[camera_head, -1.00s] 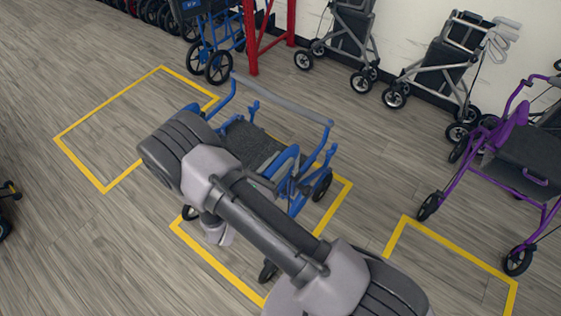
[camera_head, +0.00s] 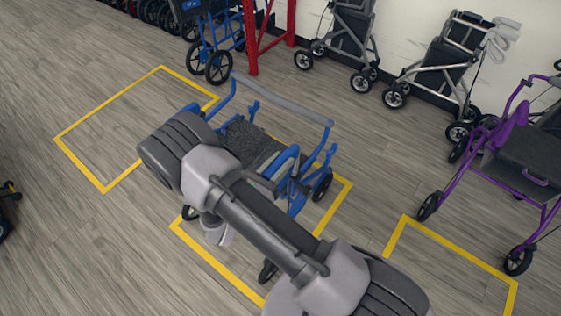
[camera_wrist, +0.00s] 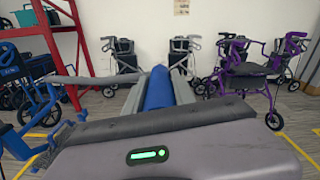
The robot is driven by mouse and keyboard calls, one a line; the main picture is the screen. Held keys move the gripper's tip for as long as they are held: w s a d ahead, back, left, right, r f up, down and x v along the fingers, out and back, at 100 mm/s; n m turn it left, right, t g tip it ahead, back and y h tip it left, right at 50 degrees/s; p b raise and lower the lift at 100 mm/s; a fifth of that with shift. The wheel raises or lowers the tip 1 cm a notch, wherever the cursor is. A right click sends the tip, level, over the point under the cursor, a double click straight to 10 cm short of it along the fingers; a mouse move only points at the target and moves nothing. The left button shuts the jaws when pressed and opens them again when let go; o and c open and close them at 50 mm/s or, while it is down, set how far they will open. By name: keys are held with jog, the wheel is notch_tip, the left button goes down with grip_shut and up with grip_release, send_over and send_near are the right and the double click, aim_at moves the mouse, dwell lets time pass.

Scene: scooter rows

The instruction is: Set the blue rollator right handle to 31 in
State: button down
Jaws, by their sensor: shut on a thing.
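The blue rollator (camera_head: 325,158) stands on the floor, partly over a yellow outlined bay, with a dark seat (camera_head: 247,140) and a grey bar (camera_head: 285,98) across its top. In the wrist view, my gripper (camera_wrist: 160,80) is shut on a blue cylindrical part of the rollator, which looks like the handle (camera_wrist: 158,92), with grey jaws on both sides. The grey bar runs off to the left. No height marking can be read.
A purple rollator (camera_head: 530,160) stands at the right. Grey rollators (camera_head: 450,55) line the white wall. A red rack post (camera_head: 249,40) and a blue wheelchair (camera_head: 207,45) are at the back. The yellow bay (camera_head: 125,130) at left is clear.

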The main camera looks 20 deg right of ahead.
notch_tip(320, 180, down, 11)
jog(key=b, duration=0.6)
jog(key=shift+r, duration=0.2)
jog(key=shift+s+b, duration=0.1)
jog(key=shift+b, duration=0.2)
jog(key=c, duration=1.1)
grip_release()
jog(key=shift+f, duration=0.1)
jog(key=shift+o, duration=0.2)
jog(key=shift+a, duration=0.1)
